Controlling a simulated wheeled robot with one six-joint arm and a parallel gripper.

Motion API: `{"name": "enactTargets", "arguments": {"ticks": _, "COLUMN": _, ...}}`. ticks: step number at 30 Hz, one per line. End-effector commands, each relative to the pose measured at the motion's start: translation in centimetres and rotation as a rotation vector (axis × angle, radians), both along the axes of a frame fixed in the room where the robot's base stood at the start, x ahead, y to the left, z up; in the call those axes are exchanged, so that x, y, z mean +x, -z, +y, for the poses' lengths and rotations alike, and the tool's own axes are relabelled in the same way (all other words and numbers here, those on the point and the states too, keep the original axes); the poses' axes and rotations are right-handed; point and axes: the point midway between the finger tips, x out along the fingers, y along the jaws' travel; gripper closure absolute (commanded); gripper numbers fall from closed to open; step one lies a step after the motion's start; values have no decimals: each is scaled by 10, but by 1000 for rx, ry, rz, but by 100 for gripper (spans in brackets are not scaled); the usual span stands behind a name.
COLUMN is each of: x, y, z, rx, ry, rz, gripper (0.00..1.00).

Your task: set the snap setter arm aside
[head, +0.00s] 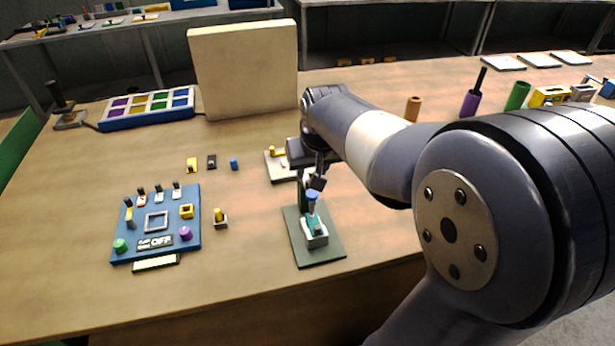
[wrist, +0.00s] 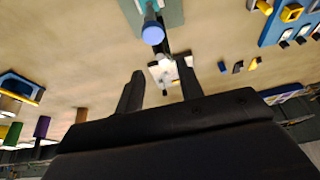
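The snap setter stands on a dark green base plate (head: 330,249) near the table's front edge in the head view. It has a white and teal block (head: 314,234), a blue knob (head: 312,196) and a dark upright part behind. In the wrist view the blue knob (wrist: 153,34) is at top centre, with a dark bar just beyond it. I cannot tell which piece is the arm. My gripper (head: 317,170) is just above and behind the setter, partly hidden by my wrist. In the wrist view its fingers (wrist: 161,69) are spread, with no object clearly held.
A pale plate with a yellow part (head: 279,168) lies just behind the setter. A blue board with switches (head: 188,238) is to the left, with a small yellow-topped piece (head: 220,218) between. A tall cream panel (head: 245,70) stands behind. Bare table lies front left.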

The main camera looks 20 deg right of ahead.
Motion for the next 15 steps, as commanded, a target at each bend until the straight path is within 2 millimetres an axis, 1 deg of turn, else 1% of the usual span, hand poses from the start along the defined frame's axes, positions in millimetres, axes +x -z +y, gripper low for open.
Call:
{"name": "enactTargets", "arguments": {"ticks": 1, "x": 3, "y": 11, "z": 0, "rx": 0, "ry": 0, "rz": 6, "gripper": 64}}
{"name": "enactTargets", "arguments": {"ticks": 6, "x": 14, "y": 35, "z": 0, "rx": 0, "ry": -1, "rz": 3, "gripper": 64}}
{"name": "enactTargets", "arguments": {"ticks": 10, "x": 18, "y": 46, "z": 0, "rx": 0, "ry": -1, "rz": 2, "gripper": 64}}
{"name": "enactTargets", "arguments": {"ticks": 15, "x": 21, "y": 51, "z": 0, "rx": 0, "ry": -1, "rz": -1, "gripper": 64}}
